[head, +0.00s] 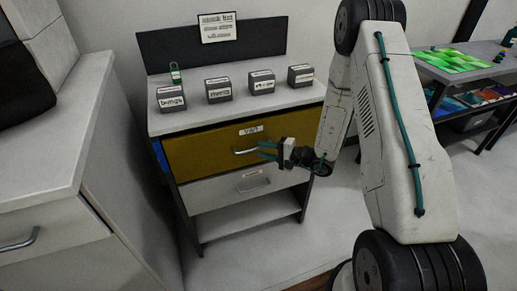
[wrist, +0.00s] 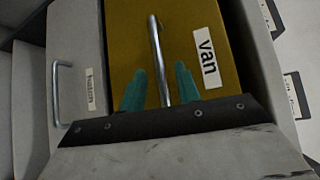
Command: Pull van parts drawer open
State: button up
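The van parts drawer (head: 205,151) is the mustard-yellow upper drawer of a small cabinet in the head view. Its front looks flush with the cabinet, and it also fills the middle of the wrist view (wrist: 205,75). A "van" label (wrist: 207,54) sits beside its metal bar handle (wrist: 155,45). My gripper (head: 264,150) is at the handle, with its teal fingers pointing at the drawer. In the wrist view the fingers (wrist: 160,82) stand apart, one on each side of the bar, with a visible gap on the left.
A grey drawer (head: 238,184) with its own handle lies below, above an open shelf (head: 245,214). A white counter (head: 45,165) stands left. The floor (head: 265,250) in front is clear.

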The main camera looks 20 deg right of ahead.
aim_at(258, 149)
jog(key=shift+x, duration=1.6)
grip_shut()
jog(key=shift+s+d, duration=0.1)
